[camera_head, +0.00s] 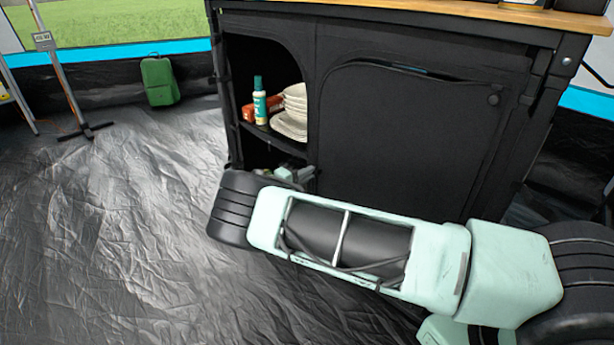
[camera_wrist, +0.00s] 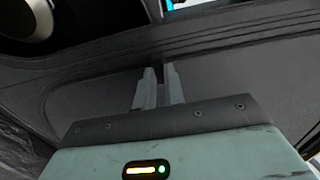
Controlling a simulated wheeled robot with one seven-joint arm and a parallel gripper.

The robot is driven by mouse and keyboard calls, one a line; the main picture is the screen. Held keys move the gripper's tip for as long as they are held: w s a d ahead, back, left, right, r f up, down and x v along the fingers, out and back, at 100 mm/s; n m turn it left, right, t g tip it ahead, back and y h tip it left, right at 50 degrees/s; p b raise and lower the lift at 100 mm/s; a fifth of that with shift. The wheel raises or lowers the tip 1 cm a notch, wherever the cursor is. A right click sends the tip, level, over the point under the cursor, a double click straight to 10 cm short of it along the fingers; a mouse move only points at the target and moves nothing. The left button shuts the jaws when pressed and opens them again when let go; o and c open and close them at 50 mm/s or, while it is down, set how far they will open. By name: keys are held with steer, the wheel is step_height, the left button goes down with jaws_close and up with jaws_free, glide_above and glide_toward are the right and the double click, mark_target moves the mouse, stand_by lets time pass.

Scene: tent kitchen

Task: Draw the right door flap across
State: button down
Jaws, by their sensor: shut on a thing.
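The right door flap (camera_head: 405,135) is a black fabric panel on the front of the black cabinet (camera_head: 312,45). It lies across the right-hand opening, with a narrow dark gap along its top edge and a round fastener near its upper right corner. In the wrist view my gripper (camera_wrist: 160,85) has its two grey fingers close together against dark fabric, shut on what looks like part of the right flap. The exact spot held cannot be made out.
The crinkled black floor (camera_head: 110,230) is clear at left.

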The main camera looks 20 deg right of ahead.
steer(key=c, duration=1.5)
jaws_free()
steer(key=shift+w+a+t, duration=0.25)
steer(key=shift+w+t, duration=0.05)
steer(key=shift+w, duration=0.05)
steer(key=shift+c, duration=0.2)
steer(key=shift+o, duration=0.3)
steer(key=shift+s+d, duration=0.1)
steer(key=p+v, duration=0.3)
steer(key=v, duration=1.4)
steer(key=shift+a+p, duration=0.25)
steer(key=shift+p, duration=0.15)
steer(key=shift+r, duration=0.1)
